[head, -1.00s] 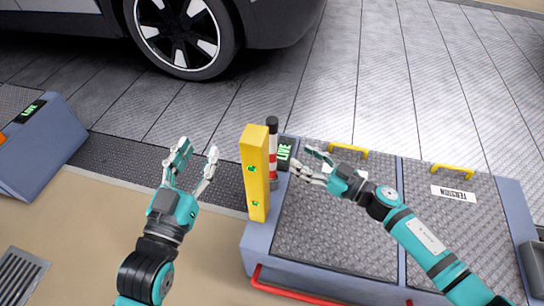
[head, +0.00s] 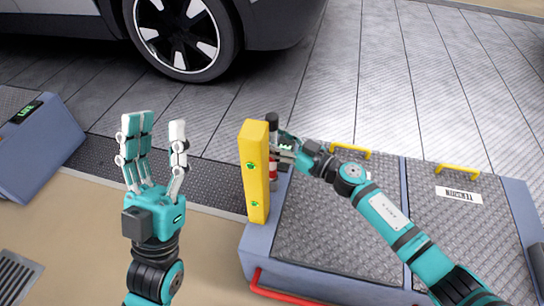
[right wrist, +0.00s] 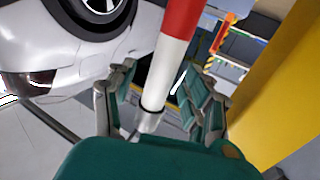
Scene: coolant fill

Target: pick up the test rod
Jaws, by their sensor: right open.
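The test rod (head: 272,120) is a red-and-white banded rod with a black top, standing upright close behind the yellow post (head: 254,175). My right gripper (head: 284,152) is at the rod's right side and hides part of its middle. In the right wrist view the rod (right wrist: 172,55) runs between the spread fingers of my right gripper (right wrist: 162,98), which are open on both sides of it. My left gripper (head: 157,140) is open and empty, fingers up, left of the post and apart from it.
A grey-blue bench with checkered-plate lids (head: 335,235) and yellow handles (head: 350,151) lies under my right arm. A red rail (head: 285,293) runs along its front. A blue console (head: 40,150) stands at left. A car wheel (head: 183,35) is behind.

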